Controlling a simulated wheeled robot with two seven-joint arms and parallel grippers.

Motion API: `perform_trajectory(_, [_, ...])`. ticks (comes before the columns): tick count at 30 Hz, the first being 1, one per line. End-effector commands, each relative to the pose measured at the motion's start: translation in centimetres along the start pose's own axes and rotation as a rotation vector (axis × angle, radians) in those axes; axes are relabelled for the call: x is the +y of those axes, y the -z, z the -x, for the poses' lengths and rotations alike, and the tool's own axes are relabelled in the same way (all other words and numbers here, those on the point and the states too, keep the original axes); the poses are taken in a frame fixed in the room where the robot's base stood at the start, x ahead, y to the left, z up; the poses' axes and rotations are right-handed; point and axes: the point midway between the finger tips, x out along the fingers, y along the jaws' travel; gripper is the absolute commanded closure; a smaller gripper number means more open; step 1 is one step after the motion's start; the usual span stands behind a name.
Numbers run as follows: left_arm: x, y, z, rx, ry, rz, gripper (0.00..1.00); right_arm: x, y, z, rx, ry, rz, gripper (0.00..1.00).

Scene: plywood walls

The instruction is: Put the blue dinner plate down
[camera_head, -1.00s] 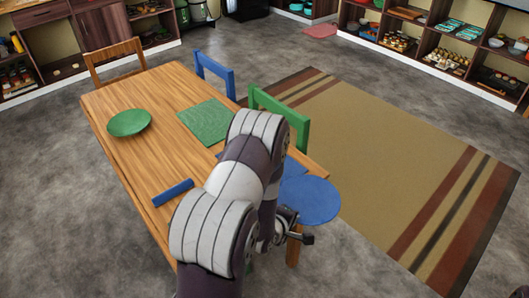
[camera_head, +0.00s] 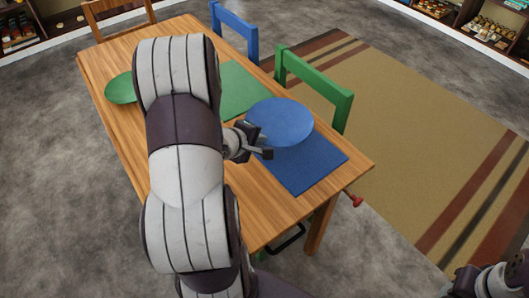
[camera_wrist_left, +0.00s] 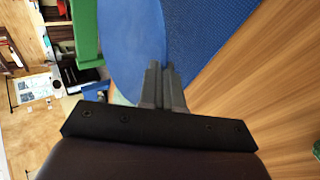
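The blue dinner plate (camera_head: 281,118) is held by its edge in my left gripper (camera_head: 262,147), which is shut on it. In the left wrist view the plate (camera_wrist_left: 130,35) extends away from the fingers (camera_wrist_left: 160,78), beside the blue mat (camera_wrist_left: 205,35). My right gripper (camera_head: 468,281) is partly in view at the bottom right, away from the table; its opening is unclear.
The wooden table (camera_head: 265,217) also bears a green plate (camera_head: 120,89) and a green placemat (camera_head: 243,86), both partly behind my left arm. A green chair (camera_head: 318,82) and a blue chair (camera_head: 235,28) stand along its far side. A striped rug (camera_head: 420,130) lies to the right.

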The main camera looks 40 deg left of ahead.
Motion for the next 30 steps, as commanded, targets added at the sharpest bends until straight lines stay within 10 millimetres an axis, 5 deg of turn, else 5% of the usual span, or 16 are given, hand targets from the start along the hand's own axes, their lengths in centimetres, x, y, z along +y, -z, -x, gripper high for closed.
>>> perform_trajectory(5, [0.1, 0.0, -2.3, 0.000, 0.000, 0.000, 1.00, 0.0, -0.1, -0.9, 0.001, 0.000, 0.000, 0.57])
perform_trajectory(12, [-2.9, 0.0, -4.8, 0.002, 0.000, 0.002, 1.00, 0.0, -0.4, -3.1, 0.001, 0.000, 0.000, 0.57])
perform_trajectory(20, [-2.8, 0.0, -4.7, 0.002, 0.001, 0.002, 1.00, 0.0, -0.3, -2.8, 0.001, 0.000, 0.000, 0.57])
perform_trajectory(21, [-2.8, 0.0, -4.7, 0.001, 0.001, 0.002, 0.87, 0.0, -0.3, -2.8, 0.001, 0.000, 0.000, 0.57])
perform_trajectory(30, [-2.7, 0.0, -4.6, 0.002, 0.000, 0.001, 0.86, 0.0, -0.3, -2.8, 0.001, 0.000, 0.000, 0.57])
